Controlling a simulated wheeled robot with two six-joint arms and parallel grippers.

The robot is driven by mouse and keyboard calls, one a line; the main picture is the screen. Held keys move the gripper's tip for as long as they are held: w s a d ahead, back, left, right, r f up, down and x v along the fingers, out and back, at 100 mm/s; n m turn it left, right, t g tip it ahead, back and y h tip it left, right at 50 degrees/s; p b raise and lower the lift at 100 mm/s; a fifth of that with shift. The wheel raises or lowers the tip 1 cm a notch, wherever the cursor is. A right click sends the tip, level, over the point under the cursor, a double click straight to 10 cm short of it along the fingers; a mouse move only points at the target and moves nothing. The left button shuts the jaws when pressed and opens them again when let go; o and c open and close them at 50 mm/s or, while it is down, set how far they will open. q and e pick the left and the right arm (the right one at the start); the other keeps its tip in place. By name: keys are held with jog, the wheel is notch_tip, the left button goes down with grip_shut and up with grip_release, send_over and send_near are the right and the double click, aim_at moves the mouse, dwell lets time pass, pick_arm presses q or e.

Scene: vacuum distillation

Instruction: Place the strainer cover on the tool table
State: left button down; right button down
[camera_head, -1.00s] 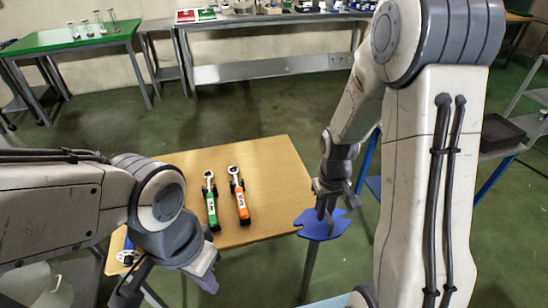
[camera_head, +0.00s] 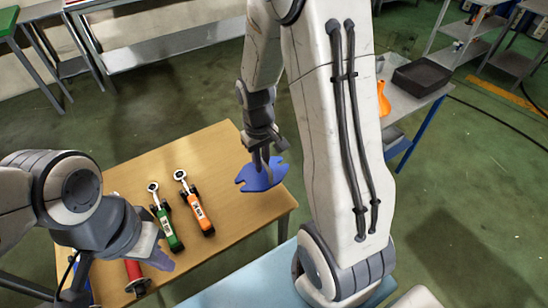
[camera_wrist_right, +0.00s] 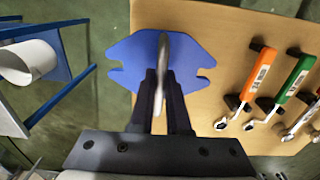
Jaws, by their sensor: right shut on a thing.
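The strainer cover is a flat blue plate (camera_head: 262,179) with notched edges; in the wrist view (camera_wrist_right: 128,62) a grey upright handle stands on it. My right gripper (camera_head: 261,157) is shut on this handle and holds the cover level. The wooden tool table (camera_head: 225,150) lies below; the cover overlaps its right edge, and in the wrist view (camera_wrist_right: 215,25) the cover is partly over the wood and partly over the floor. Whether it touches the wood is hard to tell. My left gripper (camera_head: 115,270) is at the lower left, its jaws unclear.
A green-handled tool (camera_head: 168,228) and an orange-handled tool (camera_head: 198,213) lie on the table left of the cover. A red-handled tool (camera_head: 134,272) lies near the left gripper. A light-blue surface (camera_head: 238,288) is in front. A dark tray (camera_head: 422,74) sits on a bench right.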

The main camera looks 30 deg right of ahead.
aim_at(242, 169)
jog(key=w+a+f, duration=0.1)
jog(key=w+a, duration=0.1)
jog(key=w+a+f, duration=0.2)
jog(key=shift+w+f, duration=0.2)
jog(key=shift+f, duration=0.05)
jog(key=shift+a+f+p, duration=0.1)
jog(key=shift+f+p, duration=0.2)
jog(key=shift+f, duration=1.75)
jog(key=shift+f, duration=0.2)
jog(key=c, duration=0.9)
grip_release()
jog(key=shift+r, duration=0.1)
